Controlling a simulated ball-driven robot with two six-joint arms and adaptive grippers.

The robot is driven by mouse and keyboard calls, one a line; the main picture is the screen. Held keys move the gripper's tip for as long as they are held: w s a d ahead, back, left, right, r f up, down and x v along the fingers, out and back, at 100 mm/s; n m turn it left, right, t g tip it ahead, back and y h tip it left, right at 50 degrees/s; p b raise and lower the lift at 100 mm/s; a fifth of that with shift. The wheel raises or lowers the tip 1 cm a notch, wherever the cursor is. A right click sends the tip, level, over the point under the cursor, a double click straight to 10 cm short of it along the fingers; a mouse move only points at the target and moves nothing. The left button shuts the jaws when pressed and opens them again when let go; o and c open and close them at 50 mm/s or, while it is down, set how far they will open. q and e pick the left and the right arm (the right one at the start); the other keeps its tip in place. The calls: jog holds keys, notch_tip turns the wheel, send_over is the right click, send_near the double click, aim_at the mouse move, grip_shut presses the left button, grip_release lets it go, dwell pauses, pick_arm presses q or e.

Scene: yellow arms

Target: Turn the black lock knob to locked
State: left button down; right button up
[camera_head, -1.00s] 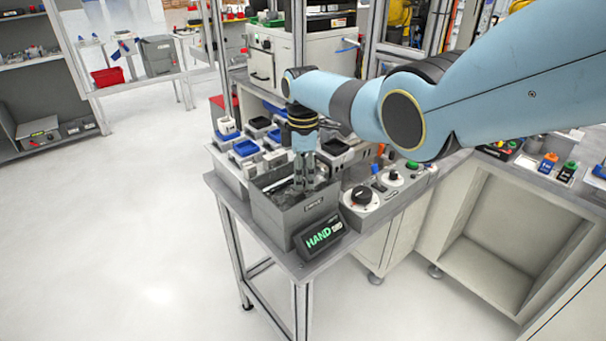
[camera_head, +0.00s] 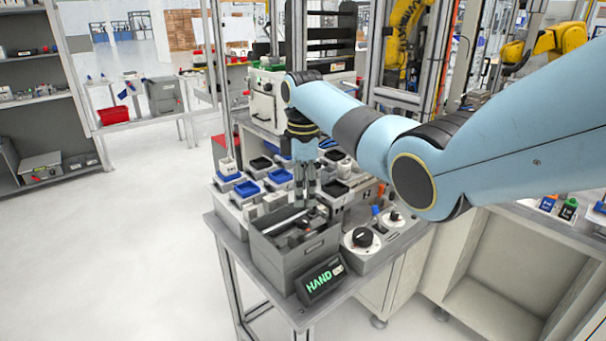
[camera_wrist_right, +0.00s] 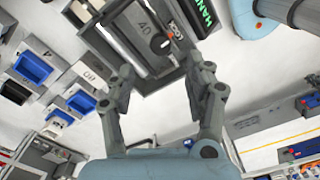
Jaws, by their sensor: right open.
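A black knob (camera_head: 362,237) sits on a white round dial at the right of the grey bin. A smaller black knob (camera_head: 394,215) is on another white dial behind it. In the wrist view, a round black part (camera_wrist_right: 160,43) with a white mark and a red spot shows beside small lettering within the bin's outline. I cannot tell which is the lock knob or how it is set. My right gripper (camera_head: 305,197) points down over the bin's back part; in the wrist view (camera_wrist_right: 160,72) its fingers are apart with nothing between them. My left gripper is out of view.
The grey bin (camera_head: 285,262) holds dark and grey parts. A sign reading HAND (camera_head: 322,280) stands at the table's front edge. Blue and black trays (camera_head: 247,188) stand behind the bin. Open floor lies to the left.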

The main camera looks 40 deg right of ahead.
jog(key=shift+r, duration=2.15)
